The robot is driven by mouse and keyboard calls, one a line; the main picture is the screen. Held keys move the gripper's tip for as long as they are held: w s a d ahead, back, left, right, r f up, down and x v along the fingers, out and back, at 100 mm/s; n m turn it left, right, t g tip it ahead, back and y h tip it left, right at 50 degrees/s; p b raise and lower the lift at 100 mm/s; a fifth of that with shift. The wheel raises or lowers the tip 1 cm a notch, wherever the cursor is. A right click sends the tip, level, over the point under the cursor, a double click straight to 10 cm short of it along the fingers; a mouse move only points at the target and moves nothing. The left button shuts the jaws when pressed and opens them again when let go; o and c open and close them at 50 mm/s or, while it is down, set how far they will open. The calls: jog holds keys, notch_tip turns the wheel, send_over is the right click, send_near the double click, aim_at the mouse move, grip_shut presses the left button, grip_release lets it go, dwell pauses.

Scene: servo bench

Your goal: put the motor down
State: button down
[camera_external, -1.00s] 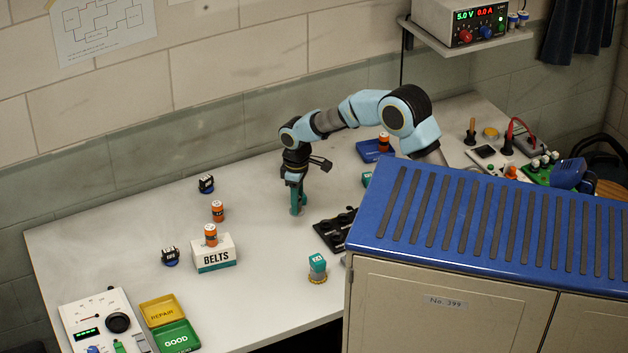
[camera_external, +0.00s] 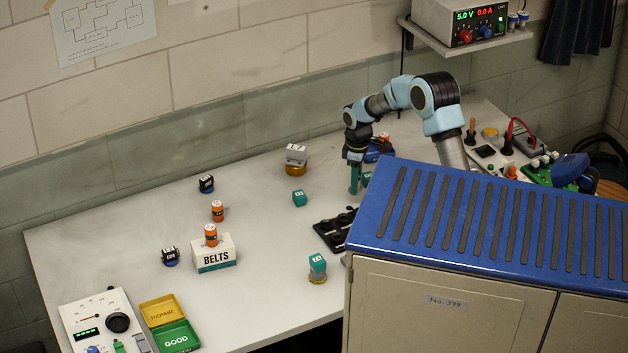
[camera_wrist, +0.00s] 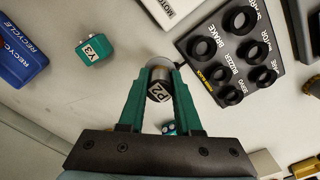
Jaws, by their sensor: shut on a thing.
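In the wrist view, the teal fingers of my gripper (camera_wrist: 158,92) are closed around a small dark cylinder with a silvery rim and a label reading P2 (camera_wrist: 159,90), which I take as the motor. In the external view, my gripper (camera_external: 355,180) points straight down over the right part of the bench, behind the black socket block (camera_external: 335,232). The motor cannot be made out there. I cannot tell whether its lower end touches the bench.
The socket block (camera_wrist: 234,47) is upper right in the wrist view, near a white piece lettered MOTO (camera_wrist: 176,9). The blue RECYCLE tray (camera_wrist: 20,57) and teal Y3 block (camera_wrist: 91,50) are left. Another teal block (camera_external: 299,198) stands left of my gripper. The cabinet (camera_external: 480,215) blocks the right.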

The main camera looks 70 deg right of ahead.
jog(key=shift+f+p, duration=0.4)
jog(key=shift+f, duration=1.5)
jog(key=shift+f, duration=0.15)
jog(key=c, duration=0.6)
grip_release()
